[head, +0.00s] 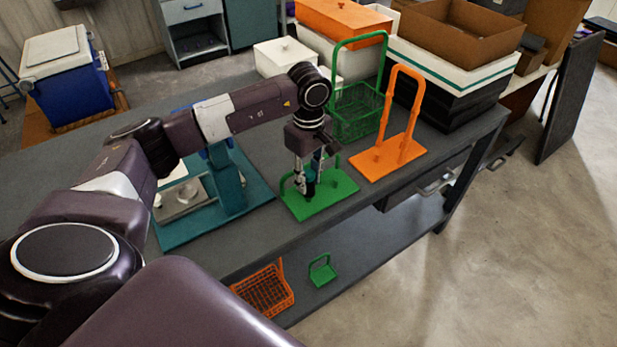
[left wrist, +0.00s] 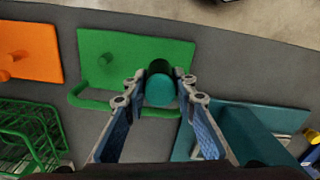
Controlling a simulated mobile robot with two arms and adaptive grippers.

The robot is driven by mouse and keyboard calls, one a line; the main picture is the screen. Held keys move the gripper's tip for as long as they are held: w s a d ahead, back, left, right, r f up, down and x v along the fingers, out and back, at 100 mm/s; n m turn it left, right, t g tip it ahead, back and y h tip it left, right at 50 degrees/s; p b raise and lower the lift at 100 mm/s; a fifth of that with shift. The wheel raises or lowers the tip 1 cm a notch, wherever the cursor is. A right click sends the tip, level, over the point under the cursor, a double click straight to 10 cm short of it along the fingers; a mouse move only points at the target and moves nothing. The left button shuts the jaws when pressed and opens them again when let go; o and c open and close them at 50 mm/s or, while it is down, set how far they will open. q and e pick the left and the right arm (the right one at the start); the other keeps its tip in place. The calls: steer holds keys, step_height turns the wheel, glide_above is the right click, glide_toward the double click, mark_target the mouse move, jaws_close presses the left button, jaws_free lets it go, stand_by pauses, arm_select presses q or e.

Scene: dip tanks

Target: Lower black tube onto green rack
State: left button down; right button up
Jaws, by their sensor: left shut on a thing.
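The green rack (head: 340,190) is a flat green plate with a low bar, lying on the grey bench. In the left wrist view, the plate (left wrist: 130,48) also shows a short peg (left wrist: 104,58) on it. My left gripper (head: 309,188) is over the rack, pointing down. In the left wrist view, the gripper (left wrist: 160,95) is shut on the black tube (left wrist: 159,68), which has a teal end facing the camera. The tube is over the plate's edge, to the side of the peg. Whether its lower end touches the plate is hidden. My right gripper is out of view.
An orange rack (head: 388,158) with a tall handle stands to the right. A green wire basket (head: 356,112) is behind. A teal stand (head: 229,184) is close on the left. Boxes (head: 452,82) fill the back right. The bench's front edge is near the green rack.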

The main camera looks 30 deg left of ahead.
arm_select(q)
steer(key=shift+f+b, duration=1.2)
steer(key=shift+f, duration=0.15)
stand_by(0.6)
steer(key=c, duration=1)
jaws_free()
steer(key=shift+r+p, duration=2.3)
steer(key=shift+r, duration=1.75)
